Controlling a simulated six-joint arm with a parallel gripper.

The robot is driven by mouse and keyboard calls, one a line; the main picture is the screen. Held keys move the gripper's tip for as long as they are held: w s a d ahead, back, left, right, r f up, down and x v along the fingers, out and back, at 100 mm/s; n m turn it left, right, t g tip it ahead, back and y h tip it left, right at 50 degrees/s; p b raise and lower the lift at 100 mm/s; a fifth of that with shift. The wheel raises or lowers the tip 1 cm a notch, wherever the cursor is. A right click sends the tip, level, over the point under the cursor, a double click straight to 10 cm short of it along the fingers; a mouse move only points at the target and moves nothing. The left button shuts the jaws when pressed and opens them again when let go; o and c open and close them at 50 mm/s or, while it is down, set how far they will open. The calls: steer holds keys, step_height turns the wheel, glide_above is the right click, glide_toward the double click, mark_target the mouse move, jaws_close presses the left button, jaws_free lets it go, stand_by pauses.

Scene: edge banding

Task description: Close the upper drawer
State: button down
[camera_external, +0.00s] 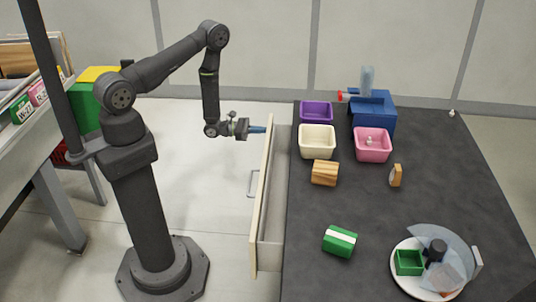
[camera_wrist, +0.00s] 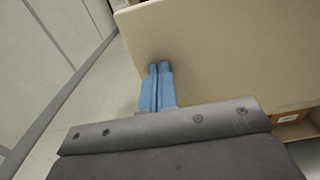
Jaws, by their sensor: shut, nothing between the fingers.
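The upper drawer (camera_external: 262,195) stands pulled out from the left side of the dark table, its pale front panel facing my arm. A grey bar handle (camera_external: 251,183) is on that front. My gripper (camera_external: 264,129) is at the far end of the drawer front, near its top edge. In the wrist view, the two blue fingers (camera_wrist: 160,72) are together and point at the pale drawer front (camera_wrist: 230,55). Nothing is between them. I cannot tell whether the fingertips touch the panel.
The dark table (camera_external: 430,200) carries a purple bin (camera_external: 316,111), a cream bin (camera_external: 317,141), a pink bin (camera_external: 372,144), a blue device (camera_external: 374,108), wooden blocks, a green block (camera_external: 340,241) and a round white plate (camera_external: 405,285). The floor left of the drawer is clear.

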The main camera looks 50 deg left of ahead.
mark_target(291, 130)
steer(key=shift+x, duration=5.85)
steer(key=shift+r, duration=0.1)
steer(key=v, duration=1.4)
steer(key=shift+s+a, duration=0.25)
steer(key=x, duration=1.4)
steer(key=shift+w, duration=0.1)
steer(key=v, duration=1.1)
steer(key=shift+s+a, duration=0.25)
steer(key=shift+s, duration=0.05)
